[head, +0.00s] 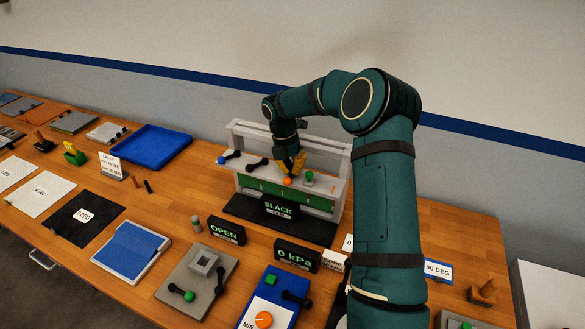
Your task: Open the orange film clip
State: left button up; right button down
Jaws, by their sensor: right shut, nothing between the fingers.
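A white film frame (238,137) stands on a black base at the back middle of the table. On its shelf is a small orange knob (288,181), which seems to belong to the orange film clip; the rest of the clip is hidden by my gripper. My right gripper (290,172), with yellow fingers, points down just above and behind the orange knob. It is shut with nothing between its fingers. I cannot tell whether it touches the knob. A green film strip (262,188) runs below the shelf. A display (279,206) in front reads SLACK. My left gripper is not in view.
Blue-ended (221,160) and green-ended (309,177) levers sit on the same shelf. Displays reading OPEN (226,230) and 0 kPa (297,255) stand in front. A blue tray (148,147) lies at left. My right arm covers the table's right side.

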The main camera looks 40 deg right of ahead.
jog(key=shift+s+f, duration=0.15)
jog(key=shift+f, duration=0.15)
jog(key=c, duration=1)
grip_release()
jog(key=shift+r, duration=0.15)
jog(key=shift+r, duration=0.15)
jog(key=shift+w+r, duration=0.25)
jog(key=shift+r, duration=0.1)
jog(key=r, duration=0.3)
jog(key=w+r, duration=0.1)
jog(key=r, duration=0.3)
jog(key=w+a+r, duration=0.1)
jog(key=r, duration=0.3)
jog(key=shift+f, duration=0.1)
